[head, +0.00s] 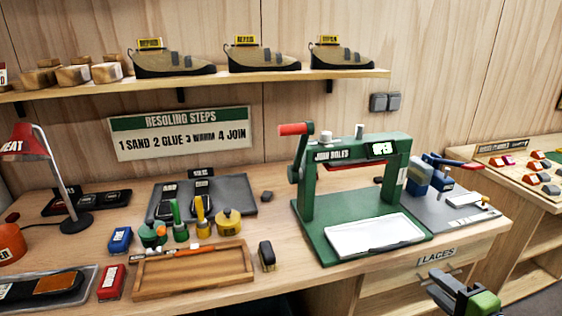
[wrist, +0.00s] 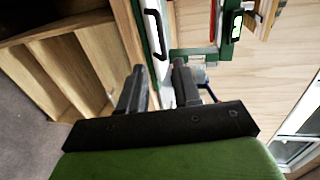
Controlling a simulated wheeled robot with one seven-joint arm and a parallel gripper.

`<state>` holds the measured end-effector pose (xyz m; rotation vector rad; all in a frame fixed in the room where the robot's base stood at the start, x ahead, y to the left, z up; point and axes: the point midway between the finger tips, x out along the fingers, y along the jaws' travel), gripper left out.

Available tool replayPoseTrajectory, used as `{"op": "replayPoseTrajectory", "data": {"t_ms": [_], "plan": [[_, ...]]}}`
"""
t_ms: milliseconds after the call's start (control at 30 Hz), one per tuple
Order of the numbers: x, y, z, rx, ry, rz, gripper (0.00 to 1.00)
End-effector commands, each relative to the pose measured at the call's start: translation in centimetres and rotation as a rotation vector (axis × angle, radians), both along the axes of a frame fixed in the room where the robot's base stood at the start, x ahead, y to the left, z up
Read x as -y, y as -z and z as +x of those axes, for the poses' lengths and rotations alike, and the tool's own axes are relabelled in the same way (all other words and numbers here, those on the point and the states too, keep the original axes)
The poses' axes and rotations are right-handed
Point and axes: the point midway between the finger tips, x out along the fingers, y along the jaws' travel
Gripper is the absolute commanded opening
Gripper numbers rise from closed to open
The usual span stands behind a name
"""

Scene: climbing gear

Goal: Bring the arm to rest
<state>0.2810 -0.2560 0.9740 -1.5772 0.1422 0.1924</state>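My gripper (head: 458,293) shows at the bottom right of the head view, in front of the bench and below the LACES drawer (head: 450,255). It has dark fingers and a green body. In the wrist view my gripper (wrist: 159,72) has its two dark fingers apart, with nothing between them. It touches nothing that I can see. Most of my arm is out of view.
A wooden tray (head: 195,290), glue pots and a red lamp (head: 25,143) are to the left. A shelf (head: 220,82) holds several shoes.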

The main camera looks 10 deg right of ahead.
Motion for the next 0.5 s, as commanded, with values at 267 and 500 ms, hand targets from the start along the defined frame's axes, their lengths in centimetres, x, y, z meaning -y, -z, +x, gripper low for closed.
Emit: {"op": "replayPoseTrajectory", "data": {"t_ms": [267,500], "plan": [[-13.3,-2.8,3.6,-0.299,-0.478,-0.329,0.32],[-23.8,-7.6,-1.3,-0.591,-0.882,-0.859,0.32]]}}
